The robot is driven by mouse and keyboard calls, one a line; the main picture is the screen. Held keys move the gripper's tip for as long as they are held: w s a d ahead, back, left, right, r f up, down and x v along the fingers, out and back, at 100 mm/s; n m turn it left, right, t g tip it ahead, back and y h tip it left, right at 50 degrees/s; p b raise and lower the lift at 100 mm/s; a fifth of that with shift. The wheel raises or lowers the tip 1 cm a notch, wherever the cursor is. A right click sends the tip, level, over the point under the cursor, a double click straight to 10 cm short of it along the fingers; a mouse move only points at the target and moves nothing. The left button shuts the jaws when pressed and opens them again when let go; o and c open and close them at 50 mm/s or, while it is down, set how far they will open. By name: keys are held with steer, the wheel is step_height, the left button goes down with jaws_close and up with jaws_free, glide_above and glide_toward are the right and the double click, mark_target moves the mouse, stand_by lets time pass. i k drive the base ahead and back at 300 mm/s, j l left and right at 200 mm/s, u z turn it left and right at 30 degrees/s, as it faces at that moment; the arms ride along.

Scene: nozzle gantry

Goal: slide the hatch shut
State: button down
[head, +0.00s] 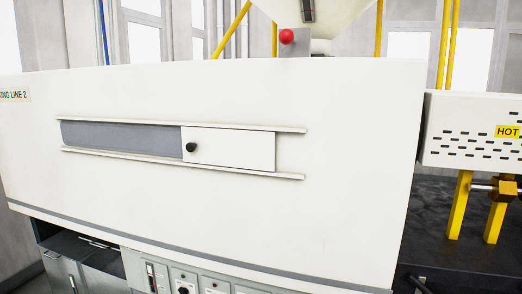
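The hatch (235,149) is a white sliding panel in the head view. It sits between two horizontal rails on the front of a large white machine housing. A round black knob (191,147) is near its left edge. The hatch stands at the right part of the rails. To its left a long grey opening (120,138) shows, uncovered. The upper rail (180,123) and lower rail (180,168) run a little past the hatch on the right. My gripper is not in view.
A vented box marked HOT (470,131) and yellow posts (459,205) are at the right. A control panel (185,280) sits below the housing. The housing front around the rails is clear.

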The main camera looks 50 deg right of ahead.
mark_target(250, 149)
steer(key=z, duration=1.35)
